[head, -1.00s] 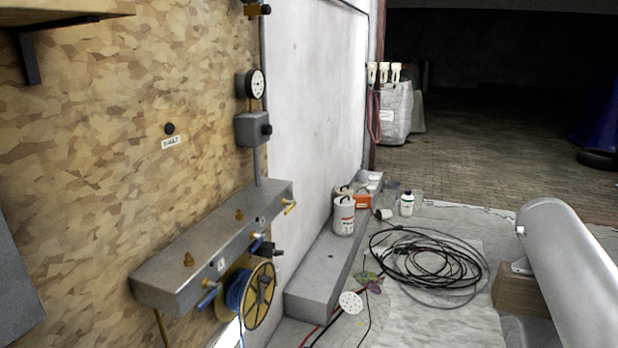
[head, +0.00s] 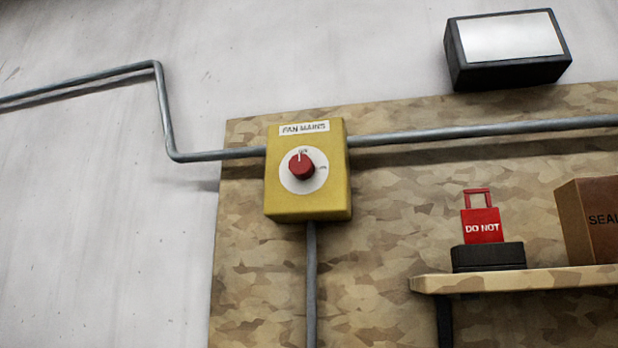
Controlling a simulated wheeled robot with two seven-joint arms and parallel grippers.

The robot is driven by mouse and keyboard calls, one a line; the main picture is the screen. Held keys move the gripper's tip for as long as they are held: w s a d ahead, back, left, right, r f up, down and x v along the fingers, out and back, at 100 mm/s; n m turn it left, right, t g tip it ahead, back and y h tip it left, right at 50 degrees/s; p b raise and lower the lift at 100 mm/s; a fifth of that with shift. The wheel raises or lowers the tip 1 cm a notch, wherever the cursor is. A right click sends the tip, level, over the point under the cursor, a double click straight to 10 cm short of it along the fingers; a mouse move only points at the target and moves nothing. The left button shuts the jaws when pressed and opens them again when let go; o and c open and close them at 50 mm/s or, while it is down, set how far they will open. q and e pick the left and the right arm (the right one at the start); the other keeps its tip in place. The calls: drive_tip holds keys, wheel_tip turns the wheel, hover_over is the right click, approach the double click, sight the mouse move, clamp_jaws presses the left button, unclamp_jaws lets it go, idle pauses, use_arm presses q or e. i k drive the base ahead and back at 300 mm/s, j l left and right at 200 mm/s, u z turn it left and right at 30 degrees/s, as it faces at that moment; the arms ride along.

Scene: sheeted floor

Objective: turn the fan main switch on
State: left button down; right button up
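The fan main switch is a yellow box (head: 306,203) labelled "FAN MAINS" (head: 304,128), fixed at the left edge of a wooden wall board. A red rotary knob (head: 301,167) sits on a white round dial (head: 315,182) on its front. The knob's pale pointer line points up, at a small mark at the top of the dial. Another small mark is at the dial's right side. Both marks are too small to read surely. Neither of my grippers shows in the head view, and nothing touches the knob.
Grey conduit (head: 430,134) runs into the box from both sides and below. At right, a wooden shelf (head: 520,281) holds a red "DO NOT" lockout tag (head: 482,222) on a black block and a brown box (head: 590,220). A dark-framed panel (head: 508,50) hangs above.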

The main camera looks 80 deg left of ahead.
sight(303, 167)
drive_tip(key=u, duration=2.5)
